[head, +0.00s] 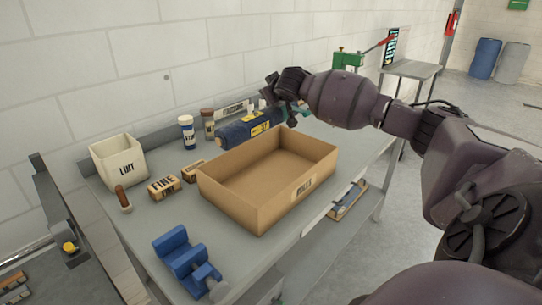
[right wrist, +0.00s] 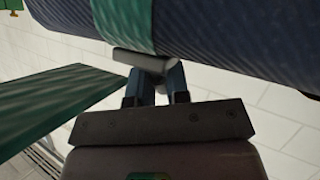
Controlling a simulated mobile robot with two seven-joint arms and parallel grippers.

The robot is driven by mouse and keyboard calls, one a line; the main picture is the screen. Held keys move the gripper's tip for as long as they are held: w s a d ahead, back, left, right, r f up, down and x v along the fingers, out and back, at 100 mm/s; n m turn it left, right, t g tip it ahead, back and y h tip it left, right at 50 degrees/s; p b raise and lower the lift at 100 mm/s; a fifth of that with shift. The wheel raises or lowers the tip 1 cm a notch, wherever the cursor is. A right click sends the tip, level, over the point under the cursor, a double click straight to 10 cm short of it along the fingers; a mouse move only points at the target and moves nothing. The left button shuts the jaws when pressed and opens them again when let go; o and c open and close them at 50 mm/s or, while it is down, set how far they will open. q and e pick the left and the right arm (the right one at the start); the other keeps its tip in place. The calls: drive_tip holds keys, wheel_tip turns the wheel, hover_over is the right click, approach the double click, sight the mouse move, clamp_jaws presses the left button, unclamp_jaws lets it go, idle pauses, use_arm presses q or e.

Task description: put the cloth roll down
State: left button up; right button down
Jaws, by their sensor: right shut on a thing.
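The cloth roll (head: 235,132) is a dark blue cylinder with a yellow label and a green band, behind the cardboard box near the wall. My right gripper (head: 283,108) is at the roll's right end, shut on it. In the right wrist view the roll (right wrist: 240,28) fills the top, with its green band (right wrist: 125,22) just above the fingertips (right wrist: 157,78). I cannot tell whether the roll touches the bench. My left gripper is not in view.
The open, empty cardboard box (head: 232,200) stands on the grey bench (head: 150,222). A white bin (head: 118,160), small labelled blocks (head: 164,187), two jars (head: 187,132) and a blue vise-like tool (head: 180,258) stand around it. The bench's front left is partly clear.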

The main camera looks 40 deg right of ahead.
wheel_tip(320, 180, down, 17)
drive_tip(key=shift+r+b, duration=0.1)
drive_tip(key=shift+b, duration=1)
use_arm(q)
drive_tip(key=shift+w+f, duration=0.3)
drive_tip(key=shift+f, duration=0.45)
use_arm(e)
drive_tip(key=shift+a, duration=0.1)
drive_tip(key=c, duration=1.1)
unclamp_jaws()
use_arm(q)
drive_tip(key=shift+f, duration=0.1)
use_arm(e)
drive_tip(key=shift+s, duration=0.1)
